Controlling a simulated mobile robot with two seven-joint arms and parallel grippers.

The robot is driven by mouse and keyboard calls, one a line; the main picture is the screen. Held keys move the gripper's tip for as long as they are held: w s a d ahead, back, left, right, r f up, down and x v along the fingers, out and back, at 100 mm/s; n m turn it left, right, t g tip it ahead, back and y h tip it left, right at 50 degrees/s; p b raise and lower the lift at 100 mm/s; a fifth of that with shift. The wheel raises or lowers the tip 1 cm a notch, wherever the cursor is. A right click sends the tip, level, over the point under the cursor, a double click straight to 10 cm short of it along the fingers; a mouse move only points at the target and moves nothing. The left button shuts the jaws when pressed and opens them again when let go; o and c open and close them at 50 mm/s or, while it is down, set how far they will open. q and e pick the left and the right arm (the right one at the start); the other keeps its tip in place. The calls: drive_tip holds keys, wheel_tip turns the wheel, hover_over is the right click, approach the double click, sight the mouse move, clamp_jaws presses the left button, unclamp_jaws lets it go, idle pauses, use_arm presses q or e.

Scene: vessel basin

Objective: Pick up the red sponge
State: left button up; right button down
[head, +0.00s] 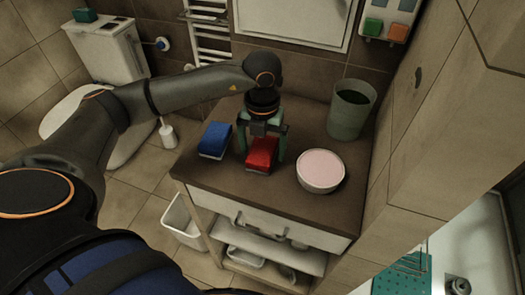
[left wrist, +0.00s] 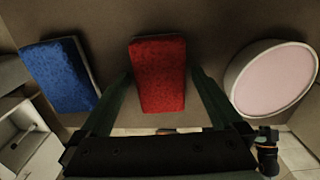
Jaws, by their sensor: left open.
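The red sponge (head: 261,153) lies on the brown countertop (head: 280,198), between a blue sponge and a round pink-topped dish. My left gripper (head: 262,157) is over it from above, open, with one green finger on each side of the sponge. In the left wrist view the red sponge (left wrist: 160,75) sits between the two fingers of the gripper (left wrist: 163,85), with a visible gap at least on the right side. I cannot tell how far the fingertips are above the counter. My right gripper is not in view.
The blue sponge (head: 214,140) lies left of the gripper. The round dish (head: 320,171) stands to the right, and a green bin-like cup (head: 350,109) stands at the back right near the wall. The counter's front strip is clear. A toilet (head: 106,52) is at the left.

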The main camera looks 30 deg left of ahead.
sight(264, 149)
use_arm(q)
drive_tip(key=shift+f, duration=0.25)
drive_tip(key=c, duration=1.3)
drive_tip(key=shift+r, duration=0.1)
drive_tip(key=shift+w+r, duration=0.1)
drive_tip(key=shift+r, duration=0.4)
drive_tip(key=shift+d+r, duration=0.2)
drive_tip(key=shift+r, duration=1.05)
drive_tip(key=s+d+r, duration=0.2)
drive_tip(key=d+r, duration=0.1)
drive_tip(key=d, duration=0.1)
drive_tip(key=s+d+r, duration=0.2)
drive_tip(key=d+r, duration=0.1)
drive_tip(key=d, duration=0.1)
drive_tip(key=s+d+r, duration=0.2)
drive_tip(key=d+r, duration=0.1)
drive_tip(key=d, duration=0.1)
drive_tip(key=shift+s+r, duration=0.2)
drive_tip(key=shift+s, duration=0.15)
